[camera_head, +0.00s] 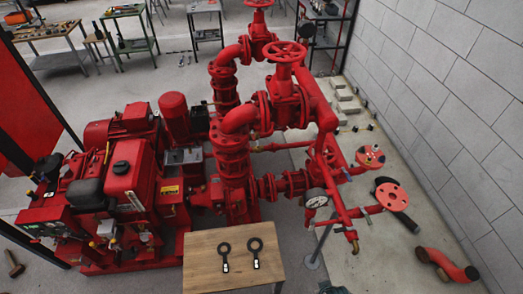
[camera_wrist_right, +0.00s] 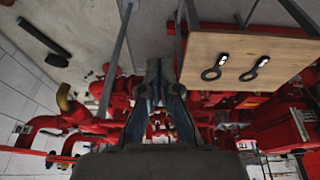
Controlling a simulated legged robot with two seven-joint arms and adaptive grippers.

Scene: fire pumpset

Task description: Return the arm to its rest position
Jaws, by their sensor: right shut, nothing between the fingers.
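My right gripper (camera_wrist_right: 154,68) shows in the middle of the right wrist view, its two dark fingers together with nothing between them. In the head view a small dark tip (camera_head: 331,288) shows at the bottom edge, right of the wooden table; it looks like part of my right gripper, and the rest of that arm is out of the picture. The gripper is apart from the table and the pipes. My left gripper is in neither view.
A small wooden table (camera_head: 215,270) with two black ring-handled tools (camera_head: 225,256) (camera_head: 255,252) stands in front. Red pump pipes with valves (camera_head: 240,150) and a pressure gauge (camera_head: 316,198) rise behind it. A red engine (camera_head: 125,175) stands left, a block wall (camera_head: 450,90) right. Loose pipe (camera_head: 446,264) lies on the floor.

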